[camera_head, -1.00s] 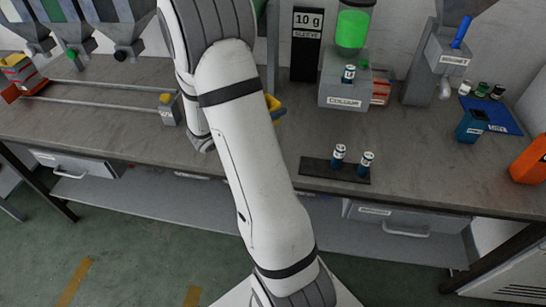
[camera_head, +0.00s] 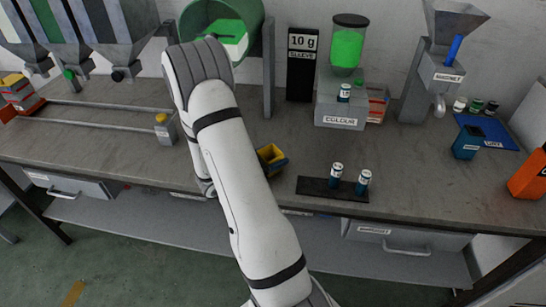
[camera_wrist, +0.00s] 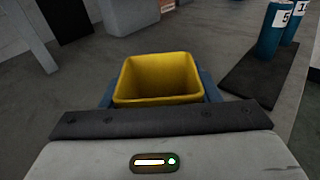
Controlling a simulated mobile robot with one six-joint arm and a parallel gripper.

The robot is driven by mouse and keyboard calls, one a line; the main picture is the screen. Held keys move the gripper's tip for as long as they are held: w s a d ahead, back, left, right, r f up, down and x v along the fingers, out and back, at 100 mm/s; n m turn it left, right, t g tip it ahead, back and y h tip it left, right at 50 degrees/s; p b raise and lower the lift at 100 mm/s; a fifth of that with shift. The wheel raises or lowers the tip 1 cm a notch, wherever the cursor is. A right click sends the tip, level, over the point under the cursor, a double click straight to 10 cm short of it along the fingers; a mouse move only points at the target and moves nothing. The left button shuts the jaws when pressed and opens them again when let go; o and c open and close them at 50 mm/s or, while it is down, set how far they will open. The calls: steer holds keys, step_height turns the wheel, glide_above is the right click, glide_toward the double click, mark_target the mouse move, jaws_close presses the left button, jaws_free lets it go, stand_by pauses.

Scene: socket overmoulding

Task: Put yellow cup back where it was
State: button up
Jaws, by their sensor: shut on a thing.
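The yellow cup (camera_wrist: 157,80) is square and open at the top, and looks empty in the wrist view. My gripper (camera_wrist: 157,100) is shut on it, with blue fingers along its left and right sides. In the head view the yellow cup (camera_head: 271,157) shows just right of my arm, over or on the grey bench; I cannot tell whether it touches the surface. My arm hides part of the gripper there.
A dark strip (camera_head: 312,187) with two blue vials stands right of the cup. The COLOUR dispenser (camera_head: 340,112) is behind it. A green drum (camera_head: 222,25) stands at the back. A blue bin (camera_head: 467,141) and orange box (camera_head: 527,176) are at right.

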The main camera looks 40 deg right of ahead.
steer(key=shift+f, duration=0.2)
steer(key=o, duration=1.5)
steer(key=shift+r, duration=0.1)
